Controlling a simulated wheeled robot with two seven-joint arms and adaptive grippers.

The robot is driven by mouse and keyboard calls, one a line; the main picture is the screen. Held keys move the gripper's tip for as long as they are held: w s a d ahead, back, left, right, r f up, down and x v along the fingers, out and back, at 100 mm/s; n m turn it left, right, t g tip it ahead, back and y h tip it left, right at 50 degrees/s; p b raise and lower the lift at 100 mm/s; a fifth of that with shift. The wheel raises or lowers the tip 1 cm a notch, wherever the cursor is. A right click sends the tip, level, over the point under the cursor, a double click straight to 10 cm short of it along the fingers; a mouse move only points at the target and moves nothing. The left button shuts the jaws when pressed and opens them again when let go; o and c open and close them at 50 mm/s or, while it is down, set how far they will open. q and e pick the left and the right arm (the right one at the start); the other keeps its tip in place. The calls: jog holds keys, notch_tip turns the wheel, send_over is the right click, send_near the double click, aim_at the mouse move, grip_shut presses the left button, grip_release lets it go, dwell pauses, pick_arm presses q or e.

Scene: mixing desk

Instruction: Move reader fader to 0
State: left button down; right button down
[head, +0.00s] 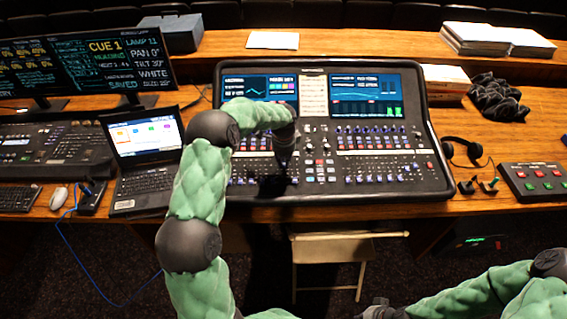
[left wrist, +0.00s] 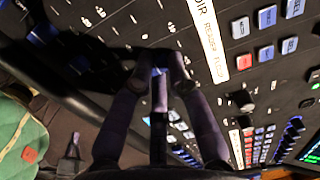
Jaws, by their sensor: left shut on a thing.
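The mixing desk (head: 436,182) stands in the middle of the table, with rows of small faders and knobs. My left gripper (head: 277,183) reaches down onto its lower part, left of centre. In the left wrist view my left gripper (left wrist: 160,66) is shut, its fingertips together on a small fader cap (left wrist: 158,72) of which only a bluish bit shows. I take it for the reader fader. A white label strip (left wrist: 209,40) with partly legible lettering lies beside it. The fingers hide most of the cap and slot. My right gripper (head: 380,309) is low at the bottom edge, its jaws unclear.
A laptop (head: 148,140) and a dark console (head: 55,150) stand left of the desk. Headphones (head: 463,150) and a button box (head: 535,182) are to the right. A folding chair (head: 345,248) stands in front. Several buttons and a knob (left wrist: 242,101) surround my left fingers.

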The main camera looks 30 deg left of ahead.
pick_arm(q)
jog(key=c, duration=1.4)
grip_release()
jog(key=shift+o, duration=0.2)
notch_tip(320, 180, up, 12)
jog(key=s, duration=0.1)
jog(key=shift+d, duration=0.35)
jog(key=shift+f, duration=0.1)
